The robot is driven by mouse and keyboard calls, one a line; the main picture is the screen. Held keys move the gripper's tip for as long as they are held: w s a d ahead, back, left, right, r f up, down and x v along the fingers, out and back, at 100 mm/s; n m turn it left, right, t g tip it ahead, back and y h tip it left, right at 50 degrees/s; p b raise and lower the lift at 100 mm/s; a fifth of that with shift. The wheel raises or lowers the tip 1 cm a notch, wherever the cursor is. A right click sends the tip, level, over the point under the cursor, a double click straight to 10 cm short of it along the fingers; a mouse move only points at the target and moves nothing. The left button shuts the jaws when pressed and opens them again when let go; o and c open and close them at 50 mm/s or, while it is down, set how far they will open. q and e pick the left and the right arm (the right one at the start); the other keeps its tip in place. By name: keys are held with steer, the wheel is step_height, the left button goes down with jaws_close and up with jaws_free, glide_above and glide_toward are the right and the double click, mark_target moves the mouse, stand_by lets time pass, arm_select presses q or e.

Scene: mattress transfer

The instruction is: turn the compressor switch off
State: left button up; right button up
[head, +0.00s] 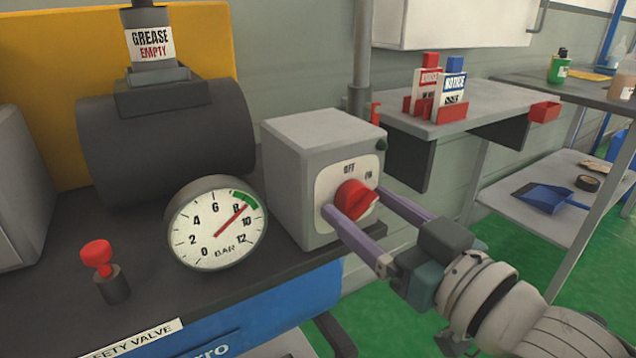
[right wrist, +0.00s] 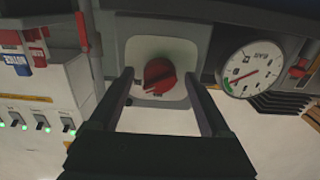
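The compressor switch is a red rotary knob (head: 355,201) on a white plate marked OFF and ON, on the front of a grey box (head: 312,135). The knob's ridge points to the upper right, toward the ON mark. My right gripper (head: 358,200) is in front of the box, its two fingers open on either side of the knob. In the right wrist view the knob (right wrist: 159,75) shows between the fingertips, with a gap on each side. Whether the fingertips touch the plate is unclear. My left gripper is not in view.
A pressure gauge (head: 216,223) stands left of the box, its needle near 8. A red-topped safety valve (head: 97,255) and a dark tank (head: 165,140) are further left. A shelf (head: 470,110) with notice holders is at right.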

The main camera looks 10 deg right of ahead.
jaws_close()
stand_by(0.4)
steer(key=shift+n, duration=1.3)
steer(key=n, duration=0.2)
steer(key=shift+n, duration=0.4)
steer(key=n, duration=0.5)
steer(key=shift+d+n, duration=0.1)
steer(key=shift+n, duration=0.6)
steer(key=shift+o, duration=0.4)
jaws_free()
